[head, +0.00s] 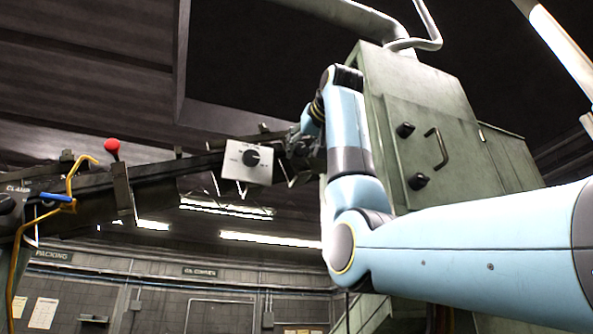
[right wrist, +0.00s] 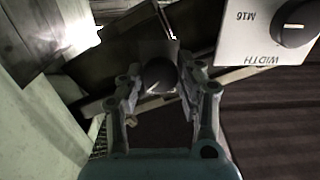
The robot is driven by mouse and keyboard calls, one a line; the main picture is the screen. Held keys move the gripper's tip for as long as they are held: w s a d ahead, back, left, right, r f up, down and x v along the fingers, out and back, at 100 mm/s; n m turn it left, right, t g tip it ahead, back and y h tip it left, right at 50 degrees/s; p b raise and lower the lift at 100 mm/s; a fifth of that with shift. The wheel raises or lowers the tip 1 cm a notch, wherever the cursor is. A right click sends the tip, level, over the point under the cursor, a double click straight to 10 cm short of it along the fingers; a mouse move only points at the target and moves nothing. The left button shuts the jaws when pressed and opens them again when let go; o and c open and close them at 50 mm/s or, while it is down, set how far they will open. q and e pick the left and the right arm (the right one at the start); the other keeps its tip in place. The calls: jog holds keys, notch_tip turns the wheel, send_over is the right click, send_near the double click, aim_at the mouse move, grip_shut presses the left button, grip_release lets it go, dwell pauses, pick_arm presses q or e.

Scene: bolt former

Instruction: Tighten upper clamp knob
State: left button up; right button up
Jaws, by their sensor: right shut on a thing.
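My right gripper (head: 297,146) is at the end of my blue arm, at the machine's dark sloping rail, just right of the white dial plate. In the right wrist view, its two fingers (right wrist: 158,76) are on either side of a dark round knob (right wrist: 159,74) and are shut on it. The knob sits against a dark plate of the rail. In the head view the knob is hidden by the gripper and too small to make out. I cannot tell from the frames how tight the knob is. My left gripper is not in view.
A white plate (head: 236,173) with a black dial (head: 251,158), marked WIDTH in the right wrist view (right wrist: 259,59), is close to the gripper. A green cabinet (head: 440,165) stands right behind my arm. A red ball-topped lever (head: 112,146) and a blue handle (head: 55,197) are at left.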

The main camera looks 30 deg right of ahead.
grip_shut()
jog(key=n, duration=0.6)
jog(key=shift+p, duration=0.35)
jog(key=n, duration=0.5)
jog(key=o, duration=1)
grip_release()
jog(key=b+v, duration=0.4)
jog(key=v, duration=0.4)
